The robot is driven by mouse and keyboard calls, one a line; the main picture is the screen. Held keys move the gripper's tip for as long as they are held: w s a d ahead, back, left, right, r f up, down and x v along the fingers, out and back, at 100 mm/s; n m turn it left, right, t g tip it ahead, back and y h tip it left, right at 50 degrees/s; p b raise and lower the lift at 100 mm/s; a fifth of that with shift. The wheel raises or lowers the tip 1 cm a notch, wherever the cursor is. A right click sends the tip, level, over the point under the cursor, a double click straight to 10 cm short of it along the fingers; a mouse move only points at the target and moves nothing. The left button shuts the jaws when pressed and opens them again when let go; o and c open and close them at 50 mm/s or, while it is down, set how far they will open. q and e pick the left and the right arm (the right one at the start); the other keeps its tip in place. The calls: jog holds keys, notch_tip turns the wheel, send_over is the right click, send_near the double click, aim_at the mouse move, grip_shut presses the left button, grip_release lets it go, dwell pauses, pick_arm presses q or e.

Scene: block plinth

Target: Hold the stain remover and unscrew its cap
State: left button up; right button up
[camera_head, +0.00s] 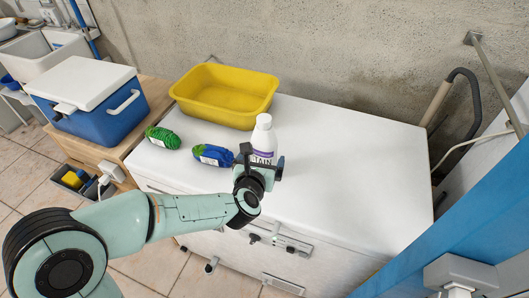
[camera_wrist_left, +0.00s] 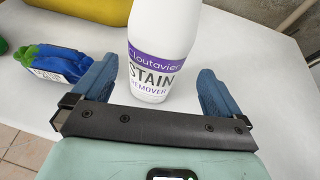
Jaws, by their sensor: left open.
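The stain remover (camera_head: 264,138) is a white bottle with a purple and white label and a white cap (camera_head: 264,121). It stands upright on the white chest top (camera_head: 335,165), in front of the yellow tub. My left gripper (camera_head: 260,165) is open just in front of the bottle and hides its lower part in the head view. In the left wrist view the bottle (camera_wrist_left: 160,50) stands between and just beyond the two blue fingers (camera_wrist_left: 160,90), with gaps on both sides. Its cap is out of that view. My right gripper is not in view.
A yellow tub (camera_head: 225,97) stands behind the bottle. A blue-wrapped bundle (camera_head: 212,155) and a green bundle (camera_head: 163,138) lie to its left. A blue cooler with a white lid (camera_head: 90,95) stands on a wooden cabinet at left. The chest top right of the bottle is clear.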

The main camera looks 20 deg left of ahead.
pick_arm(q)
jog(key=x, duration=0.5)
jog(key=shift+w+a+r, duration=0.15)
jog(key=shift+w+a, duration=0.15)
jog(key=shift+w, duration=0.1)
jog(key=shift+r, duration=0.1)
jog(key=c, duration=1.2)
jog(key=shift+r, duration=0.1)
